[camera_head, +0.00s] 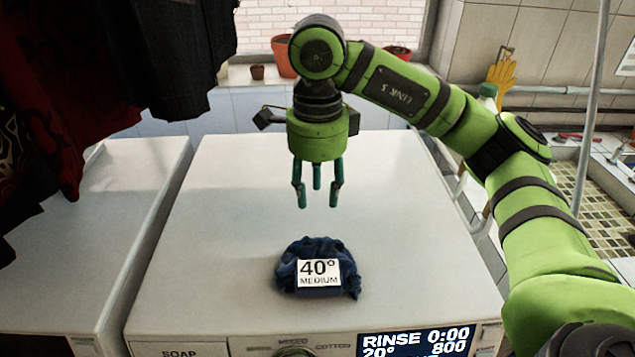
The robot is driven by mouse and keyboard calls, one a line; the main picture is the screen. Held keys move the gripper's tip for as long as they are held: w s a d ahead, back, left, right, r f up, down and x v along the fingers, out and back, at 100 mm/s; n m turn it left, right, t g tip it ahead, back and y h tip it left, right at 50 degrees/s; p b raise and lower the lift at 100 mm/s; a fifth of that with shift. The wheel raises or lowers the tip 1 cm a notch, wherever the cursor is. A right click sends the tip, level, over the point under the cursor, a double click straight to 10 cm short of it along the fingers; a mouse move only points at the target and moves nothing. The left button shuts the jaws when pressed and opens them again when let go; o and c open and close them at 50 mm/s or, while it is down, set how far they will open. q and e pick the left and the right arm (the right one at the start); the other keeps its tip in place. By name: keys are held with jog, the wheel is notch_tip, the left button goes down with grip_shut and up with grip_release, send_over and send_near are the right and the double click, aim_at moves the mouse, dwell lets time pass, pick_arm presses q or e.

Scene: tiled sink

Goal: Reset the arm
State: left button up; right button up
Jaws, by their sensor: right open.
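My right arm comes in from the right. Its gripper (318,192) hangs pointing down above the white washing machine top (225,215), with its teal fingers apart and nothing between them. A dark blue bundled cloth (318,245) with a white label reading "40° MEDIUM" lies on the machine top, below and in front of the fingers, apart from them. My left gripper is not in view.
A second white machine (100,240) stands at the left. Dark and red clothes (165,55) hang at the upper left. The display (415,341) reads "RINSE 0:00". Flower pots (283,57) stand at the window. The machine top around the cloth is clear.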

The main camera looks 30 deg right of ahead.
jog(key=shift+r, duration=0.65)
jog(key=shift+r, duration=0.1)
